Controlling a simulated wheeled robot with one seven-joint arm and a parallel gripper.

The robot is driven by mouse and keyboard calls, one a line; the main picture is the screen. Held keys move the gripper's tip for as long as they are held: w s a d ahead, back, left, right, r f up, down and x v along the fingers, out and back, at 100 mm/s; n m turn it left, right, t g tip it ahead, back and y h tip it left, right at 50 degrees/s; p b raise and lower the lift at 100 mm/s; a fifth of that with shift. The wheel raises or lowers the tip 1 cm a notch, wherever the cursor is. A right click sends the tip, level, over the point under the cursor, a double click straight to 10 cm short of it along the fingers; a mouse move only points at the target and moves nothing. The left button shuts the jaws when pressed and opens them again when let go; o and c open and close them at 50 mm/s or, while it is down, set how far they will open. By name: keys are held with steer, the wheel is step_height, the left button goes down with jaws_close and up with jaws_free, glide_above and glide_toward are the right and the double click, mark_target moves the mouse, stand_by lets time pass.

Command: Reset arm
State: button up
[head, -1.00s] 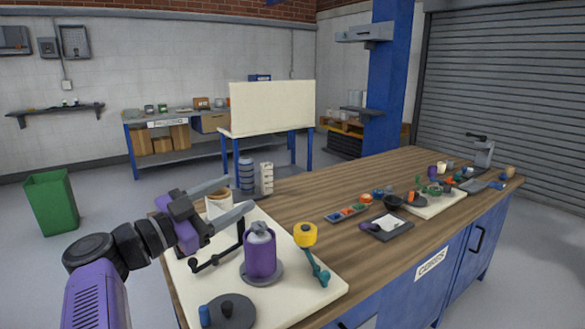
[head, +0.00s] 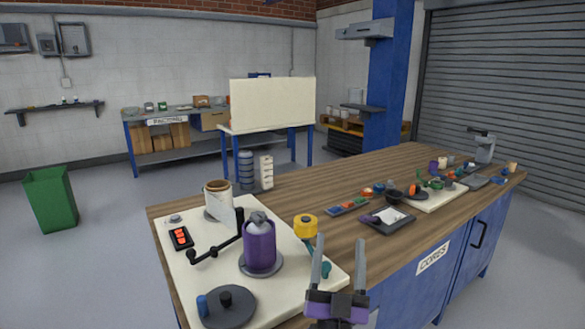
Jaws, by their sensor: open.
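My gripper (head: 331,262) is at the bottom of the head view, right of centre, in front of the workbench's near edge. Its two grey fingers point up and stand apart, with nothing between them. Its purple and black body is below them. My gripper hides part of a teal piece (head: 326,270) under the yellow knob (head: 305,226). A purple cylinder (head: 260,245) with a grey top stands upright on a round grey base, left of my gripper.
The cream board (head: 185,290) on the wooden bench (head: 290,195) also bears a white container (head: 218,199), a black crank (head: 215,246) and a dark disc (head: 228,307). Several small parts and trays lie along the bench to the right. A green bin (head: 50,200) stands on clear floor.

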steer(key=s+d+f+n+g+y+b, duration=0.15)
steer(key=s+d+f+n+y, duration=0.25)
steer(key=s+f, duration=0.55)
steer(key=s+d+f+n+g+y+b, duration=0.1)
steer(key=s+d+f+n+g+y, duration=0.4)
steer(key=s, duration=0.7)
steer(key=s+d+f+m+g+h+b, duration=0.15)
steer(key=s+f, duration=0.35)
steer(key=s, duration=0.8)
steer(key=s+f+m+g+h+b, duration=0.3)
steer(key=s+f, duration=0.1)
steer(key=s, duration=1)
step_height(320, 180, up, 13)
steer(key=p, duration=1.3)
steer(key=shift+w, duration=0.15)
